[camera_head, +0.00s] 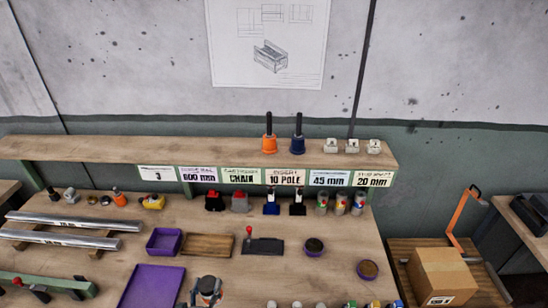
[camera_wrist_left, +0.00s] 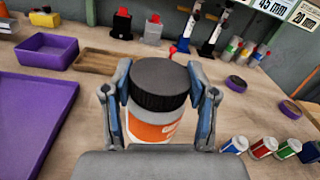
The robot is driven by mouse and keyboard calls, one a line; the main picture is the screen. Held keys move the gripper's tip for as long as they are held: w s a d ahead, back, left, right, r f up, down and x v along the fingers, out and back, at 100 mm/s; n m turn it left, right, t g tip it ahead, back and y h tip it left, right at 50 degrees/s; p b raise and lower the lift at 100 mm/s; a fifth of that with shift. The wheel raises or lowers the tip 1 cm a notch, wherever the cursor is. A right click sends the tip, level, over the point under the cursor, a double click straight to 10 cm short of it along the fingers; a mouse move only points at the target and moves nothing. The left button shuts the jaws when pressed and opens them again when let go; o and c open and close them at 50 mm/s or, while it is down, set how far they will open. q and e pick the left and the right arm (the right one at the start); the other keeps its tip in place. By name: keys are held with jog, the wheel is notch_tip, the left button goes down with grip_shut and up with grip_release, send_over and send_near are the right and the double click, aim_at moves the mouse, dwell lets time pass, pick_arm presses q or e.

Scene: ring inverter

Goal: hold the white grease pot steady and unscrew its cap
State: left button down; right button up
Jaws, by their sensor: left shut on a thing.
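The grease pot (camera_wrist_left: 152,128) is white with an orange label and stands upright in the left wrist view. Its wide black ribbed cap (camera_wrist_left: 160,84) sits on top. My left gripper (camera_wrist_left: 160,108) is shut on the pot, one blue-grey finger on each side near the cap's lower edge. In the head view my left gripper (camera_head: 207,291) shows at the bottom edge around the dark cap (camera_head: 207,284); the pot's body is hidden there. I cannot tell whether the pot touches the bench. My right gripper is not in view.
Round dark-topped dishes (camera_head: 314,246) lie beyond. A labelled shelf (camera_head: 100,148) runs along the back.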

pick_arm(q)
jog(key=shift+w+d+r+n+y, duration=0.3)
jog(key=shift+w+n+y, duration=0.1)
jog(key=shift+y, duration=0.4)
